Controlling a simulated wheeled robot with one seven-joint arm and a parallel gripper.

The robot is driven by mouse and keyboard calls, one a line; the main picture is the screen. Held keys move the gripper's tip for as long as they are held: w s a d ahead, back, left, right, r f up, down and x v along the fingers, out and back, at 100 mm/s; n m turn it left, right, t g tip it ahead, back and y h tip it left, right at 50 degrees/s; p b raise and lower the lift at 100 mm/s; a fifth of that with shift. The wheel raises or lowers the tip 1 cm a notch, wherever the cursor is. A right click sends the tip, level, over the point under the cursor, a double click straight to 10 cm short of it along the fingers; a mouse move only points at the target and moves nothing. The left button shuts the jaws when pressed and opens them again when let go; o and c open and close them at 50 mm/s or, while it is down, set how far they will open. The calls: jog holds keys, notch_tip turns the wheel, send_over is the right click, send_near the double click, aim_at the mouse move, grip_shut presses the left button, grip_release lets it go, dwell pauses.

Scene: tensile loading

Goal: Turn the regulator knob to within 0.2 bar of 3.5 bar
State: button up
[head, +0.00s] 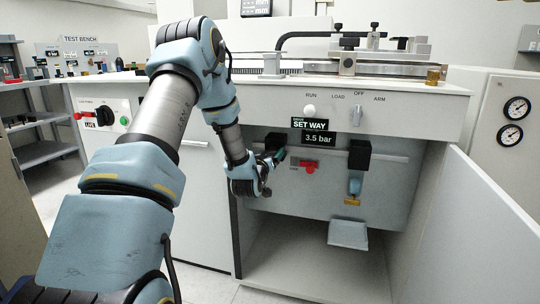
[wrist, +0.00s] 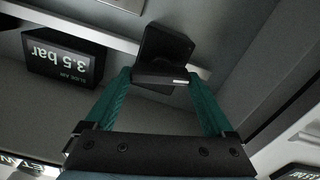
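A black block-shaped part (wrist: 165,50), which looks like the regulator with its knob, sits on the pale rail. In the head view the left black block (head: 275,142) is partly hidden by my gripper (head: 272,164). In the wrist view my gripper (wrist: 160,76) has its two teal fingertips at either side of the block's near end. I cannot tell whether they press on it or stand just clear. A dark display (head: 318,139) reads 3.5 bar; it also shows upside down in the wrist view (wrist: 62,58).
A second black block (head: 358,154) with a blue bowl hangs to the right on the rail, above a small tray (head: 348,234). A red valve handle (head: 310,167) is right of my gripper. The bench top (head: 400,84) overhangs; an open door panel (head: 490,220) stands at right.

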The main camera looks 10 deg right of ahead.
jog(key=shift+o, duration=0.8)
jog(key=v, duration=1)
jog(key=shift+s+a, duration=0.15)
jog(key=shift+s, duration=0.25)
